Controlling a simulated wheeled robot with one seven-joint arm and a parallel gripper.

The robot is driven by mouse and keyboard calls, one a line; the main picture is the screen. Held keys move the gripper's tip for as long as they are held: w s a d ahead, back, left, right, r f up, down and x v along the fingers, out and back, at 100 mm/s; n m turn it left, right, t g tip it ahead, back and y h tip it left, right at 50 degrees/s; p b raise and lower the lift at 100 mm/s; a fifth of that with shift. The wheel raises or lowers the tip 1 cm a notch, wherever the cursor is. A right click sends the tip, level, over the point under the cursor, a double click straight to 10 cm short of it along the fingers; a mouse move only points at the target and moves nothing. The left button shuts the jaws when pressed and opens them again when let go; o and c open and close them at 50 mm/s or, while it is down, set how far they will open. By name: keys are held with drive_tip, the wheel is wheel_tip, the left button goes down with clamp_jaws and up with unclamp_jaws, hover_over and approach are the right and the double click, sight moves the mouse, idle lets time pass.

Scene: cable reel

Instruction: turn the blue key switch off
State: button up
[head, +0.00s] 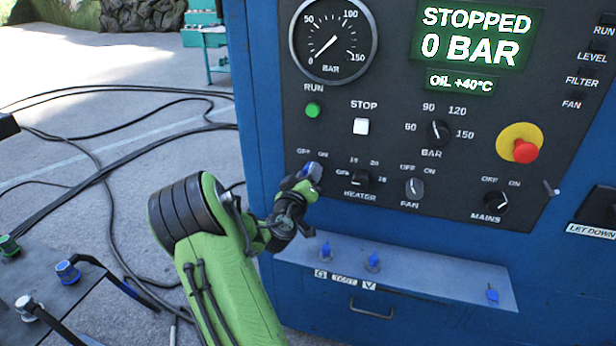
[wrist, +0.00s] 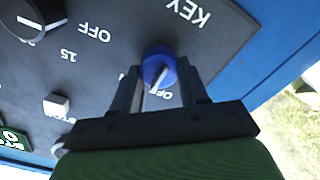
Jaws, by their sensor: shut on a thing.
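The blue key switch (head: 315,171) is a round blue knob on the dark control panel, under OFF and ON labels, and my gripper partly hides it in the head view. In the wrist view the blue knob (wrist: 158,67) sits between the two dark fingers, with a white pointer line slanting to the lower left. The OFF label shows just right of the pointer's lower end; the ON label is hidden there. My gripper (head: 306,178) is shut on the knob, one finger on each side (wrist: 160,74).
The heater knob (head: 361,180) and fan knob (head: 413,188) are close to the right. The white stop button (head: 361,126) and green run button (head: 313,110) sit above. A shelf (head: 440,277) with blue fittings juts out below. The display (head: 475,35) reads STOPPED, 0 BAR.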

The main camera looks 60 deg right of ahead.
drive_tip(key=n+p, duration=0.1)
drive_tip(key=n, duration=0.4)
drive_tip(key=shift+w+n, duration=0.1)
drive_tip(key=shift+n, duration=0.6)
drive_tip(key=o, duration=1.1)
drive_tip(key=shift+c, duration=0.2)
drive_tip(key=shift+a+f, duration=0.1)
